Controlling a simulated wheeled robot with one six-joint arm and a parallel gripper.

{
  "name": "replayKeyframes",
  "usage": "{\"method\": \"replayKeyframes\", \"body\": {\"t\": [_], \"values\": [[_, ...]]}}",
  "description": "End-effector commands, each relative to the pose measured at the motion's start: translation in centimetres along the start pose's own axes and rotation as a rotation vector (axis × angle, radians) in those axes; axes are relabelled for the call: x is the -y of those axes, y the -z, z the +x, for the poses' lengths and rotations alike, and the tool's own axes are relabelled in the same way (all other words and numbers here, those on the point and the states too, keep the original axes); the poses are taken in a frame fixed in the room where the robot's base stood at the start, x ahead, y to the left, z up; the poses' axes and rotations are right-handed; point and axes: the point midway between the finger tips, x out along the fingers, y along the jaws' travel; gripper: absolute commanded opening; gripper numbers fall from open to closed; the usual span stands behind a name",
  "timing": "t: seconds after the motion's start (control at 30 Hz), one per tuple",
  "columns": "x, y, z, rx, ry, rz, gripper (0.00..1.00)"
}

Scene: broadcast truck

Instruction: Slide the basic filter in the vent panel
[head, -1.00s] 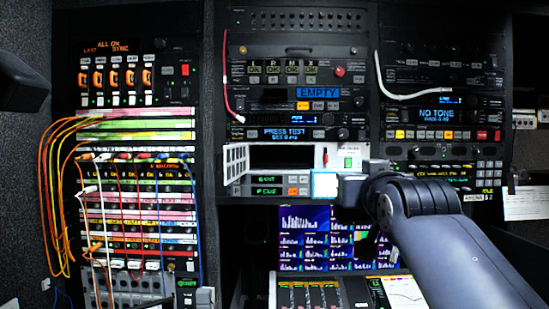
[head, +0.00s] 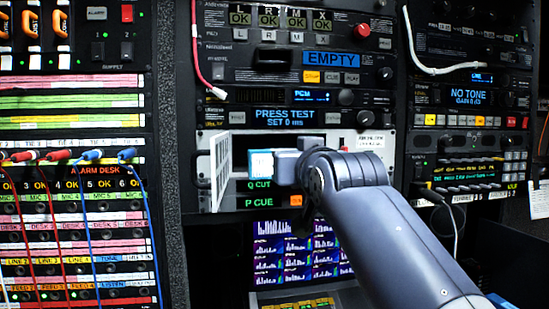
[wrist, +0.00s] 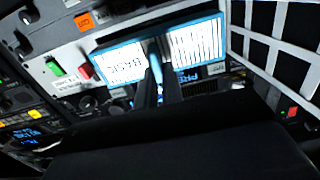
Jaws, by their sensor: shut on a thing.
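The basic filter is a pale block with a blue frame (head: 261,163). The door also shows at the right of the wrist view (wrist: 275,50). The filter overlaps the slot in the head view; I cannot tell whether it has entered.
A red switch (wrist: 86,72) and a green switch (wrist: 54,67) sit on the panel near the filter. Equipment rows stand above and below the slot. Patch cables (head: 70,155) hang at the left, and a monitor (head: 290,250) is below.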

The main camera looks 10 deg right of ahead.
Motion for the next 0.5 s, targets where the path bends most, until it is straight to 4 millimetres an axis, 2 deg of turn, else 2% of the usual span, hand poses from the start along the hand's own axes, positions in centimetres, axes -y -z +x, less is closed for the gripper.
{"method": "replayKeyframes", "body": {"t": [0.37,0.5], "values": [[0.00,0.01,-0.21,-0.003,0.000,0.000,0.00],[0.00,0.16,0.69,0.000,0.000,0.000,0.00]]}}
